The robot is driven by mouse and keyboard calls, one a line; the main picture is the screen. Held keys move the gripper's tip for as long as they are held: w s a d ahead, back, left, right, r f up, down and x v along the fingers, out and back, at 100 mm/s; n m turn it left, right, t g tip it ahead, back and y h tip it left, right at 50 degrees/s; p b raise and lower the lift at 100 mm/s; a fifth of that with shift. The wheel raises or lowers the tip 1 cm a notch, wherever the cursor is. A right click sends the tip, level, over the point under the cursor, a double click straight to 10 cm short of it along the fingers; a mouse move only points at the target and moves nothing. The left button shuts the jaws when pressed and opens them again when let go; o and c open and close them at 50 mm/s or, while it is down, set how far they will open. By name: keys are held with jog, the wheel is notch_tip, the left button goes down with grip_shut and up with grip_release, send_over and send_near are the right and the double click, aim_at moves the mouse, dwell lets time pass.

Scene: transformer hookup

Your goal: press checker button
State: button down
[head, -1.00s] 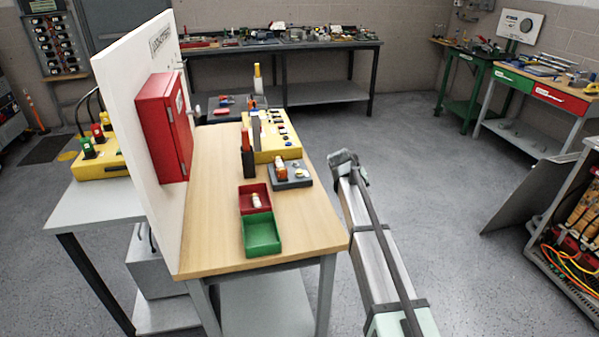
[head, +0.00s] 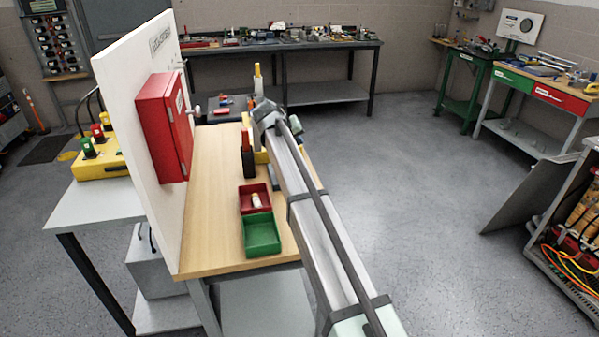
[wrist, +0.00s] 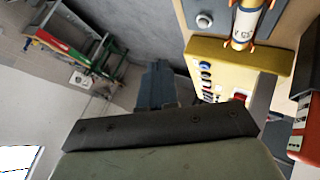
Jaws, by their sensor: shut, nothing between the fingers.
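The checker (wrist: 215,14) is a grey block at the top of the wrist view, with a round pale button (wrist: 204,20) and a white cylinder with yellow-orange ends (wrist: 243,25) lying over it. In the head view my arm covers most of the checker; only a dark edge (head: 273,177) shows. My gripper (wrist: 157,84) is shut and empty. In the wrist view its fingers stand left of the yellow panel (wrist: 215,90), apart from the button. In the head view the fingers are hidden behind the end of my arm.
A red bin (head: 246,205) and a green bin (head: 262,238) sit at the bench's near end. A black-and-orange tool (head: 248,155) stands behind them. A white board with a red box (head: 165,125) walls the bench's left side. The wooden top (head: 210,215) left of the bins is clear.

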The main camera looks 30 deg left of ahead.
jog(key=shift+f, duration=0.1)
dwell(0.3)
jog(key=shift+f, duration=4.3)
jog(key=shift+f, duration=0.25)
jog(key=shift+f, duration=0.2)
jog(key=shift+f, duration=0.45)
jog(key=shift+r, duration=0.9)
jog(key=shift+r, duration=0.1)
jog(key=shift+r, duration=2.4)
